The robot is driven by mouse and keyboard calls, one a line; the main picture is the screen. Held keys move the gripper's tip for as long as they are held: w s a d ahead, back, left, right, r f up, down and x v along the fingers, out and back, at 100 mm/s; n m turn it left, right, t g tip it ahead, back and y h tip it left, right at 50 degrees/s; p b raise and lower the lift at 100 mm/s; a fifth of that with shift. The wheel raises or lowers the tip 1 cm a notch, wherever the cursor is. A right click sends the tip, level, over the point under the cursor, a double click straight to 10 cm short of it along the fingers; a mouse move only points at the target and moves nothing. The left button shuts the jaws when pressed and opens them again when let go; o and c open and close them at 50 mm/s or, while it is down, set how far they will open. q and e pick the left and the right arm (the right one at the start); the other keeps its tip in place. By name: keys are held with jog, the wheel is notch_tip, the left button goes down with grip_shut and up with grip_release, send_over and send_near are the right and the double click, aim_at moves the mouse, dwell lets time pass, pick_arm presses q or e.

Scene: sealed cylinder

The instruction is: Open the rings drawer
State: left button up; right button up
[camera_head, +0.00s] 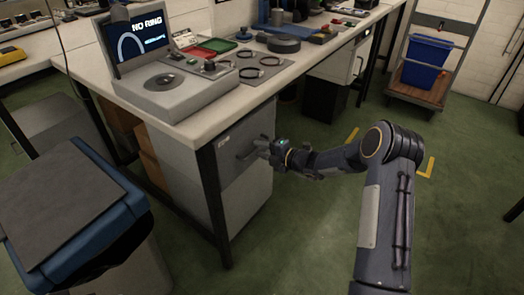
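A grey drawer (232,138) sits under the front of the workbench, at the top of a light cabinet. It looks shut, its front about flush with the cabinet. A dark bar handle (246,154) sticks out from its front. My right gripper (266,149) is at the right end of this handle, reaching in from the right. Its fingers are small and partly hidden, so I cannot tell whether they are closed around the handle or only beside it. My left gripper is not in view. Several dark rings (250,73) lie on the bench top.
A machine with a screen reading "NO RING" (138,45) stands on the bench (205,118). A blue-rimmed bin (75,215) is at lower left. The green floor before the drawer is clear apart from my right arm.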

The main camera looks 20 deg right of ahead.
jog(key=shift+c, duration=0.4)
grip_shut()
jog(key=shift+s, duration=0.1)
jog(key=f+p+v, duration=0.2)
jog(key=p+v, duration=0.2)
jog(key=v, duration=0.6)
jog(key=f+p+v, duration=0.2)
jog(key=p+v, duration=0.2)
jog(key=v, duration=0.7)
jog(key=shift+s+d+f, duration=0.2)
jog(key=shift+s+d, duration=0.25)
jog(key=shift+s, duration=0.15)
jog(key=shift+o, duration=0.4)
grip_release()
